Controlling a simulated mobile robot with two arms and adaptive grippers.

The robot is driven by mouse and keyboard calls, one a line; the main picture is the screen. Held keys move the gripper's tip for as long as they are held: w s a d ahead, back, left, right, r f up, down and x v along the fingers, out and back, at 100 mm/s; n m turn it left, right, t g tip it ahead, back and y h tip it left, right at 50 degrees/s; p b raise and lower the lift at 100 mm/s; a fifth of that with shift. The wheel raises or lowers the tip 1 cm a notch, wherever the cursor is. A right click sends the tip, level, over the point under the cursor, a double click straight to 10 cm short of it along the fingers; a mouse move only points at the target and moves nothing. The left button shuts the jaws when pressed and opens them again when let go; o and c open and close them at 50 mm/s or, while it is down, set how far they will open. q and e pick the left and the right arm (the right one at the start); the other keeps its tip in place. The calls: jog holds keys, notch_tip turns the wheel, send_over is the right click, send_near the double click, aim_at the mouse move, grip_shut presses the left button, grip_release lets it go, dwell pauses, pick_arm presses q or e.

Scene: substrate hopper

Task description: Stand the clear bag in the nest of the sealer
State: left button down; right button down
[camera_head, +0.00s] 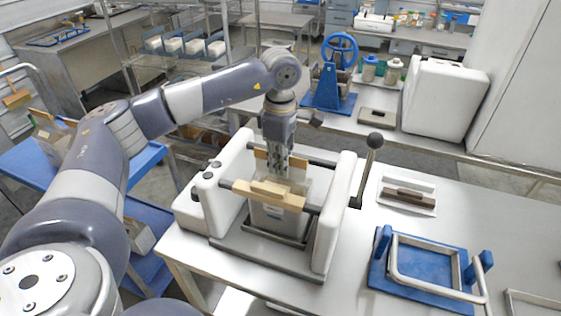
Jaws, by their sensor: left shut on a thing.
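The sealer has two white side housings (333,215), joined by bars with tan jaws (268,192), and a black-knobbed lever (372,155) at its right. The clear bag (276,219) looks greyish and roughly upright between the housings, behind the front bar, which hides part of it. My left gripper (277,172) points down from above between the bars and is shut on the upper part of the bag. The bag's lower end is at the dark-framed nest (265,240); I cannot tell whether it rests on the nest floor. My right gripper is out of view.
On the same table, a blue fixture with a metal frame (428,268) stands at right, and a white tray with a brown block (408,196) lies behind it. A blue handwheel press (333,75) and a white box (445,98) stand on the back bench. A blue cart (45,158) is at left.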

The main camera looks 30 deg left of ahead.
pick_arm(q)
jog(key=shift+w+f+b, duration=0.1)
jog(key=shift+f+b, duration=0.25)
jog(key=shift+b, duration=0.05)
dwell(0.4)
jog(key=c, duration=1.6)
grip_release()
jog(key=shift+s+f, duration=0.15)
jog(key=shift+s, duration=0.05)
notch_tip(320, 180, up, 12)
jog(key=shift+r, duration=0.2)
jog(key=shift+f, duration=0.1)
